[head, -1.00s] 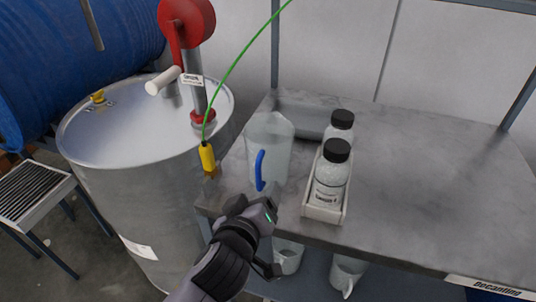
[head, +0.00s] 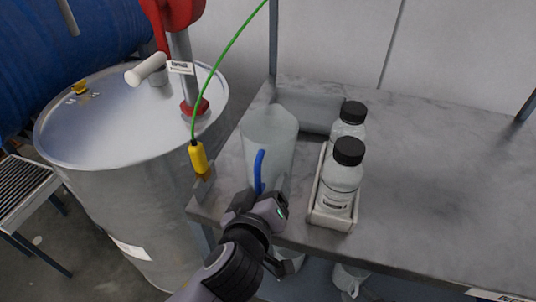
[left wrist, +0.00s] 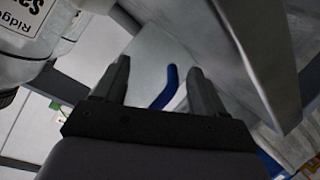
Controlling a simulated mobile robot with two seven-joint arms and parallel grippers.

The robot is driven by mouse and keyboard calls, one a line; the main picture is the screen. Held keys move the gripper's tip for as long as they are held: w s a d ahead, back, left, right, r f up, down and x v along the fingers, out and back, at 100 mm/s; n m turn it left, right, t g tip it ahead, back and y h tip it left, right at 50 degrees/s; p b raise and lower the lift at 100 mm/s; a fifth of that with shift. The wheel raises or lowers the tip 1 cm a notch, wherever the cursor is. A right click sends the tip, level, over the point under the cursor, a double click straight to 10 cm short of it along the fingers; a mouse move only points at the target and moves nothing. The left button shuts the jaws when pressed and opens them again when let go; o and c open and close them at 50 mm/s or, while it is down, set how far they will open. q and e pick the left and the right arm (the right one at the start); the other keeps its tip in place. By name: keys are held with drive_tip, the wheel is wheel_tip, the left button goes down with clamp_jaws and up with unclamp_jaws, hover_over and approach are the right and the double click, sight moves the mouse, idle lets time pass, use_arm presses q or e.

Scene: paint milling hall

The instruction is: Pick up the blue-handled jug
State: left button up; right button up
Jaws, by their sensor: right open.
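The clear jug (head: 268,138) with a blue handle (head: 259,172) stands upright on the grey table near its left end. The handle faces the front. My left gripper (head: 250,197) is right at the handle, low in front of the jug, and its fingertips are partly hidden in the head view. In the left wrist view, the blue handle (left wrist: 166,88) shows between the two spread fingers of my left gripper (left wrist: 160,80), with gaps on both sides. My right gripper is not in view.
Two black-capped bottles (head: 341,178) stand in a white tray (head: 332,217) just right of the jug. A yellow clamp (head: 198,157) on a green cable hangs at the table's left edge, beside a steel drum (head: 120,120). The table's right side is clear.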

use_arm(q)
clamp_jaws()
